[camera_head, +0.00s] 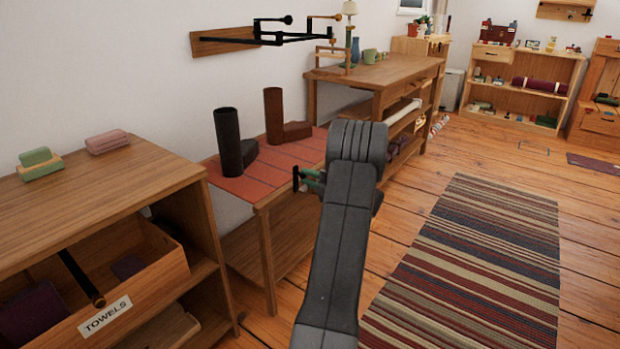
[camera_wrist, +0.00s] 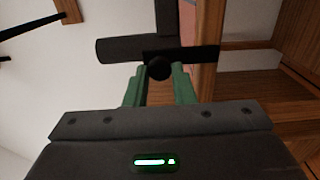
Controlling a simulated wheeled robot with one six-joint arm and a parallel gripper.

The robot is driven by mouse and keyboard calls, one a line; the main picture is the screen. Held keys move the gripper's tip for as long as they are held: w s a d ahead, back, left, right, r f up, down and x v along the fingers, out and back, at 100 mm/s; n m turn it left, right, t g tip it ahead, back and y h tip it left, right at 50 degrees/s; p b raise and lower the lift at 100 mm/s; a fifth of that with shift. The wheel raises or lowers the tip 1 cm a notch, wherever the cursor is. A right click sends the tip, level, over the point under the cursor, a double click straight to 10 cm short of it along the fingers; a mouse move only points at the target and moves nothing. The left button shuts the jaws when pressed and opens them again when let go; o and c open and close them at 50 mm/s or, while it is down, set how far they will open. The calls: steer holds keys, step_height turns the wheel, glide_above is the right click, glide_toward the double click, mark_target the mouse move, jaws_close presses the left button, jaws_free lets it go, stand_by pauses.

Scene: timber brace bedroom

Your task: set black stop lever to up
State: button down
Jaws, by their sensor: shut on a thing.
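The black stop lever (camera_wrist: 205,54) shows in the wrist view as a flat dark bar with a round black knob (camera_wrist: 158,68) at one end. My gripper (camera_wrist: 158,84) has its green fingers closed on either side of this knob. In the head view, a small black bar of the lever (camera_head: 296,178) shows beside the front of the red-topped table (camera_head: 225,187). My gripper (camera_head: 314,180) meets it from the right, its green fingertips partly hidden by my wrist. The lever's pivot and exact angle are hard to make out.
A black boot-like object (camera_head: 228,145) and a brown one (camera_head: 274,118) stand on the red-topped table. A wooden shelf (camera_head: 160,170) with an open towels drawer (camera_head: 150,275) is at left. Black jointed rods (camera_head: 285,38) jut from the wall. Floor with a striped rug (camera_head: 470,260) is clear at right.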

stand_by(0.4)
steer(key=c, duration=1.2)
jaws_free()
steer(key=p+v, duration=0.4)
steer(key=v, duration=0.9)
steer(key=shift+s+d, duration=0.25)
steer(key=shift+s, duration=0.05)
steer(key=b+x, duration=0.4)
steer(key=x, duration=0.9)
steer(key=shift+w+a, duration=0.3)
